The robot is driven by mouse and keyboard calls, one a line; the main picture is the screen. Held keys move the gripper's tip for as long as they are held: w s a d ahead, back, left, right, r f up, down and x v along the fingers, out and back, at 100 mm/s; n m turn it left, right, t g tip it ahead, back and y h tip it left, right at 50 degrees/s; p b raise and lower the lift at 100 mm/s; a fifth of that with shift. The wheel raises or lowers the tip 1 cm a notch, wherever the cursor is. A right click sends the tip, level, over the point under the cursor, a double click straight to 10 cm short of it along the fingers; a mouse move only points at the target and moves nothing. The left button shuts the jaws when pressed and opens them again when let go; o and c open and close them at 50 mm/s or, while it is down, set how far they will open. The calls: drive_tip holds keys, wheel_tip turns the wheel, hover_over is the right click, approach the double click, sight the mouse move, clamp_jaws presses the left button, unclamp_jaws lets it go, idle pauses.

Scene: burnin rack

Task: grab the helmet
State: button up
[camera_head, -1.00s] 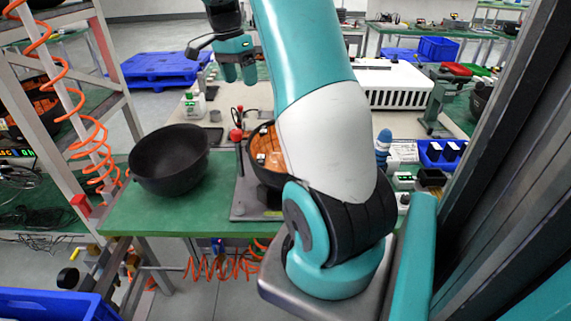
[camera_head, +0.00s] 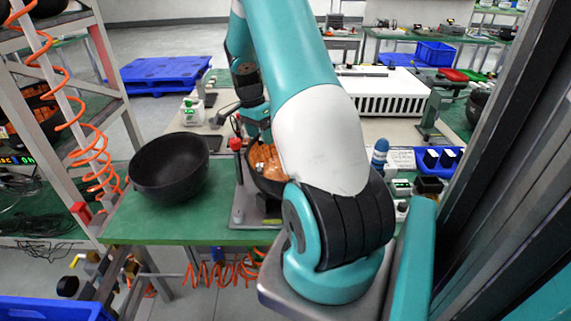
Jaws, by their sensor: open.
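A black bowl-shaped helmet shell (camera_head: 168,168) rests hollow side up on the left part of the green table (camera_head: 150,220). A second dark round shell with an orange inside (camera_head: 264,160) sits in a metal stand, partly hidden behind my arm. My gripper (camera_head: 258,124) points down just above this orange-lined shell. It is open, with nothing seen between its fingers; my arm hides part of it. I cannot tell whether it touches the shell's rim.
A metal stand with a red knob (camera_head: 236,144) is close beside my gripper. A shelf rack (camera_head: 100,60) with an orange coiled hose stands at the left. A white ribbed box (camera_head: 380,95) and blue bins (camera_head: 440,158) are at the right.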

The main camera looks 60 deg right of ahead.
drive_tip(key=shift+s+d+f, duration=0.1)
drive_tip(key=shift+s+f, duration=0.05)
drive_tip(key=shift+f, duration=0.6)
drive_tip(key=shift+s+f, duration=0.15)
drive_tip(key=shift+f, duration=0.55)
drive_tip(key=c, duration=1.1)
drive_tip(key=shift+r, duration=0.1)
drive_tip(key=shift+c, duration=0.2)
